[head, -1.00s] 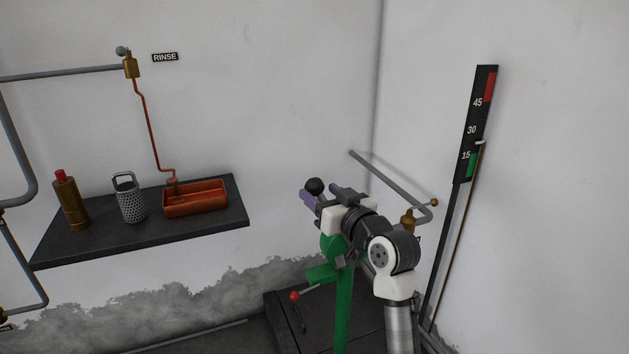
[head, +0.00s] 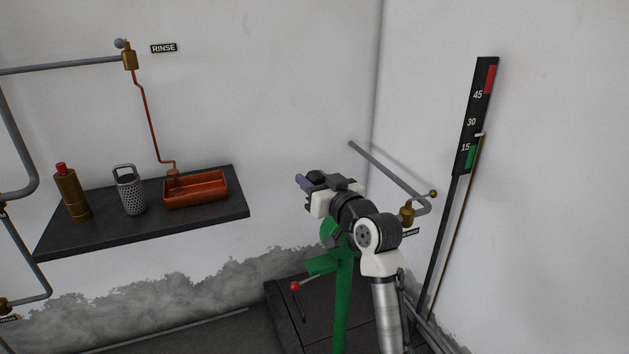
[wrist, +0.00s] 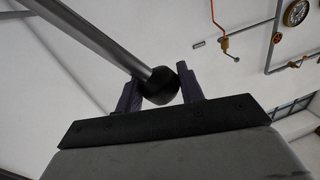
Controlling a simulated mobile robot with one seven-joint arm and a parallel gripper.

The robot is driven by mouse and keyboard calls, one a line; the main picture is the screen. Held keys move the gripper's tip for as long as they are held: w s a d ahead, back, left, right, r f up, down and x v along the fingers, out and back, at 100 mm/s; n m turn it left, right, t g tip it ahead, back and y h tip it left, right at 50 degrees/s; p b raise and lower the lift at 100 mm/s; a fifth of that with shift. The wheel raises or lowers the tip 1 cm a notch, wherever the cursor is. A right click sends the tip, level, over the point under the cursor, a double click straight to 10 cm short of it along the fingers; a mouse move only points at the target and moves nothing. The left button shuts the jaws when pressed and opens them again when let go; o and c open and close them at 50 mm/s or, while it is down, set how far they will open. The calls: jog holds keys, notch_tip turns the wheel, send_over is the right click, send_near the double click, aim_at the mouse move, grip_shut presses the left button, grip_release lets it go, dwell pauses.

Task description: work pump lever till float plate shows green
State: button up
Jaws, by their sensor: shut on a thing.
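My gripper (head: 308,181) is shut on the black ball knob (wrist: 160,86) of the pump lever. In the wrist view the two purple fingers stand on either side of the knob, and the grey lever rod (wrist: 105,45) runs up to the left from it. In the head view the knob is mostly hidden by my gripper. The green pump body (head: 343,290) stands below my arm. The float plate (head: 476,115) is a black scale on the right wall, red at the top and green at the bottom. Its white pointer (head: 480,134) sits between 30 and 15, just above the green.
A dark shelf (head: 140,232) on the left holds a brass bottle (head: 72,196), a perforated metal can (head: 130,190) and an orange tray (head: 196,190). A red-knobbed small lever (head: 296,287) sticks out low, left of the pump. A grey pipe with a brass valve (head: 407,213) is close right of my arm.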

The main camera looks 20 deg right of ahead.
grip_shut()
jog(key=shift+d+r+m, duration=0.35)
jog(key=shift+d+m, duration=0.05)
jog(key=shift+d, duration=0.25)
jog(key=d+m+t+h+b, duration=0.1)
jog(key=d+m, duration=1)
jog(key=d, duration=1.1)
jog(key=shift+w+d+f+t, duration=0.35)
jog(key=shift+d+t, duration=0.05)
jog(key=shift+m, duration=0.3)
jog(key=o, duration=1.1)
grip_release()
jog(key=shift+d+f, duration=0.1)
jog(key=shift+d, duration=0.05)
jog(key=shift+o, duration=0.2)
